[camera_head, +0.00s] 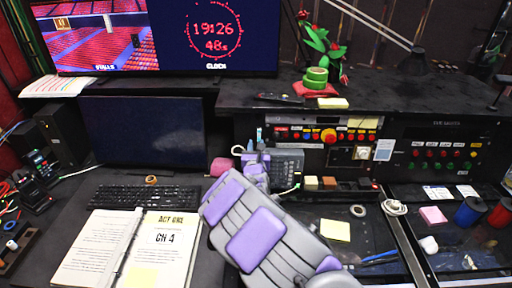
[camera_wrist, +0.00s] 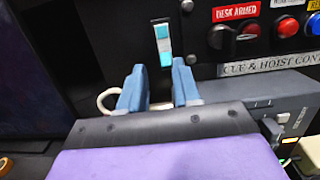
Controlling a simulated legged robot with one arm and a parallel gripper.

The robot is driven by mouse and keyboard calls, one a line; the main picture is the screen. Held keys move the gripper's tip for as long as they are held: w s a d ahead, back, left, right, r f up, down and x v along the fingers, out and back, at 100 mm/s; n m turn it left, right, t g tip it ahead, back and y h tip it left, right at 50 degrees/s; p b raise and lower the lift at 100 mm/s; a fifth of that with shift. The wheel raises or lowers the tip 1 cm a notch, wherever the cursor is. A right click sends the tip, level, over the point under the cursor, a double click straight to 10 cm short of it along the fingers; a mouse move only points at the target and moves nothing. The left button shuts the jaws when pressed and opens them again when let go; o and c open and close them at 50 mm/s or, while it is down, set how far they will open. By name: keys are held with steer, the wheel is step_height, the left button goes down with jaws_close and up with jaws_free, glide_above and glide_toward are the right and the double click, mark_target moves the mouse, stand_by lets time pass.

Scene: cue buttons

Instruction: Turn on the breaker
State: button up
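My gripper (camera_wrist: 157,82) is open and empty, its two blue-grey fingers apart in the wrist view. In the head view my gripper (camera_head: 251,153) is at the left end of the desk's control panel. A small cyan-and-white upright piece (camera_wrist: 163,45) on the dark panel shows just beyond the gap between the fingertips, apart from them. No part is labelled as a breaker, so I cannot tell which one it is. A dark rotary switch (camera_wrist: 236,42) sits under the red DESK ARMED label, right of the fingers. A beige switch plate (camera_head: 362,153) is further right.
A grey phone-like unit (camera_wrist: 270,105) stands close to the right of the fingers. The cue panel has a large red button (camera_head: 328,136) and several small ones. A keyboard (camera_head: 145,196) and an open binder (camera_head: 95,250) lie to the left. A blank monitor (camera_head: 143,130) stands behind the keyboard.

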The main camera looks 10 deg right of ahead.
steer(key=shift+d, duration=0.5)
steer(key=shift+c, duration=1.4)
steer(key=shift+d, duration=0.1)
jaws_close()
steer(key=shift+a, duration=0.2)
